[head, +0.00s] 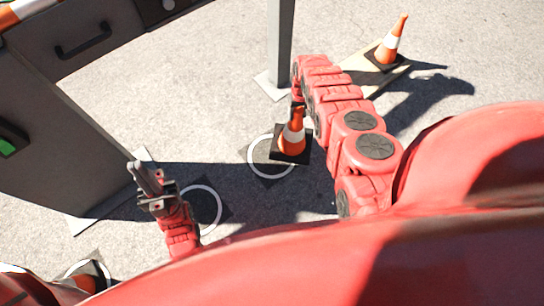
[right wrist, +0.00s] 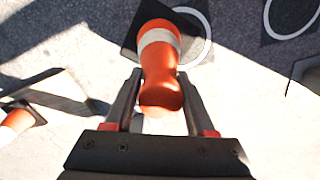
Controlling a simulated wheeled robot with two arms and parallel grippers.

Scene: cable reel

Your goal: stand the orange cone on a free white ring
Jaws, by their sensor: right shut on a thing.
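The orange cone (head: 293,139) with a white band and a dark square base is held by its top in my right gripper (head: 298,104). In the right wrist view the cone (right wrist: 160,65) sits between both fingers. Its base overlaps the right part of a white ring (head: 251,165); whether it touches the ground I cannot tell. Another white ring (head: 219,207) lies bare, partly in shadow, beside my left gripper (head: 147,177). The left gripper's fingers look close together, with nothing visible in them; their exact opening is unclear.
A second cone (head: 391,43) stands on a pale board (head: 362,73) at the upper right. A grey post (head: 279,45) and a dark grey cabinet (head: 60,130) stand behind and left.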

